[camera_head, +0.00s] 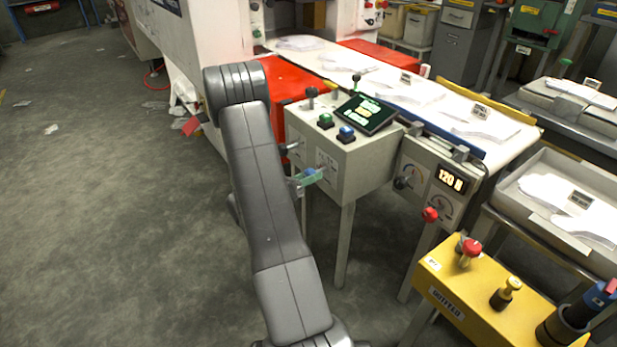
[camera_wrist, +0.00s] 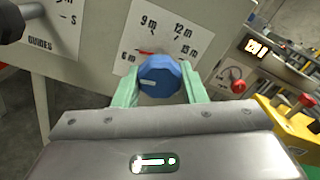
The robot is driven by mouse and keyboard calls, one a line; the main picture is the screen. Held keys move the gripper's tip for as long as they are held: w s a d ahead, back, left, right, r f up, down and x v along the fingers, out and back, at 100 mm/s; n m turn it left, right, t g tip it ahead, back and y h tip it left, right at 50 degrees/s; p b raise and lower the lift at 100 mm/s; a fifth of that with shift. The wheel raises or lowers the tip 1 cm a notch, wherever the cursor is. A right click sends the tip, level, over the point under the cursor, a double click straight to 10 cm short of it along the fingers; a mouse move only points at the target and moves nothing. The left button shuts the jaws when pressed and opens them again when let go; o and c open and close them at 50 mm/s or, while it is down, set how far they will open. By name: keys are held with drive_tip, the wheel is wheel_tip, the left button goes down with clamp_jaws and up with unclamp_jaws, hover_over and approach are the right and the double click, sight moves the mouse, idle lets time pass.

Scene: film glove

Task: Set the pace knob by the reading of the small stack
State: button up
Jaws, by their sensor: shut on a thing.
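The pace knob, a blue faceted knob (camera_wrist: 160,78), sits on a white dial plate (camera_wrist: 170,28) marked 6 m, 9 m, 12 m and 15 m. A pale mark on the knob lies on its left side, towards 6 m. My gripper (camera_wrist: 160,88) has its green fingers on both sides of the knob and is shut on it. In the head view my gripper (camera_head: 312,177) is at the front of the grey control box (camera_head: 350,165). Several flat white stacks lie on the belt and trays, some with small tags; I cannot tell which is the small stack.
A lit display (camera_head: 451,180) reads about 120 N, above a red knob (camera_head: 430,214). A dark grey knob (camera_wrist: 12,22) stands left of the dial, by a GUIDES plate. A yellow box (camera_head: 480,290) with knobs is at lower right.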

drive_tip(key=o, duration=1)
drive_tip(key=p+v, duration=0.1)
drive_tip(key=v, duration=1.2)
drive_tip(key=shift+s+a+p, duration=0.25)
drive_tip(key=shift+a+p, duration=0.1)
drive_tip(key=shift+p, duration=0.05)
drive_tip(key=b+x, duration=0.1)
drive_tip(key=x, duration=1.3)
drive_tip(key=shift+b, duration=0.4)
drive_tip(key=shift+a, duration=0.1)
